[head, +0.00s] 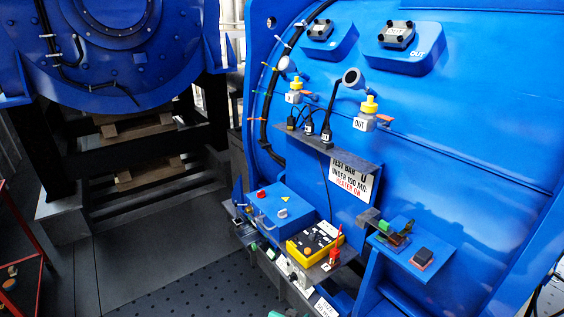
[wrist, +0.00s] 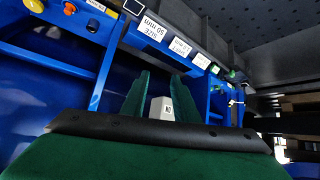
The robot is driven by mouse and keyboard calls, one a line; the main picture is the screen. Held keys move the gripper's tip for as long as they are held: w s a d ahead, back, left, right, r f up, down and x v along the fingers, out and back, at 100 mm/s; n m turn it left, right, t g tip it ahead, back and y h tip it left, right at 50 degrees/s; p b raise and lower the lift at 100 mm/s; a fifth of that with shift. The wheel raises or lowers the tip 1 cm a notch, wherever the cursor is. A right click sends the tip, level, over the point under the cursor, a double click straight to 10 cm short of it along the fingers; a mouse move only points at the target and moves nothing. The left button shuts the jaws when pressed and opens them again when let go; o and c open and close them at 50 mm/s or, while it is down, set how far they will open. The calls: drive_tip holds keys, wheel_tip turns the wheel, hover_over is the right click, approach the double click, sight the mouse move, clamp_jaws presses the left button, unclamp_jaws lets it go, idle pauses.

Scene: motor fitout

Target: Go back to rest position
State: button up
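My gripper (wrist: 161,98) shows in the wrist view as two upright green fingers with a clear gap between them. A pale block (wrist: 161,108) with a small dark label shows in that gap. I see no finger pressed on it, and its depth relative to the fingertips is hard to judge. A black bar and green body parts of mine fill the bottom of the wrist view.
The big blue motor housing (head: 470,130) fills the right. Beside it are a blue box (head: 282,212), a yellow-black meter (head: 315,240), a test bar sign (head: 352,180) and a side shelf (head: 425,250). Floor (head: 160,260) lies open at left; a red cart (head: 30,265) stands at far left.

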drive_tip(key=s+a+f+n+t+y, duration=0.2)
drive_tip(key=s+n+t+y, duration=0.15)
drive_tip(key=s, duration=2.25)
drive_tip(key=s+a+r+t, duration=0.2)
drive_tip(key=s+r, duration=0.7)
drive_tip(key=s+a+r+n+t, duration=0.1)
drive_tip(key=s+r+t, duration=0.1)
drive_tip(key=s+r, duration=0.7)
drive_tip(key=shift+s+a, duration=0.4)
drive_tip(key=shift+s, duration=0.1)
drive_tip(key=shift+y, duration=0.25)
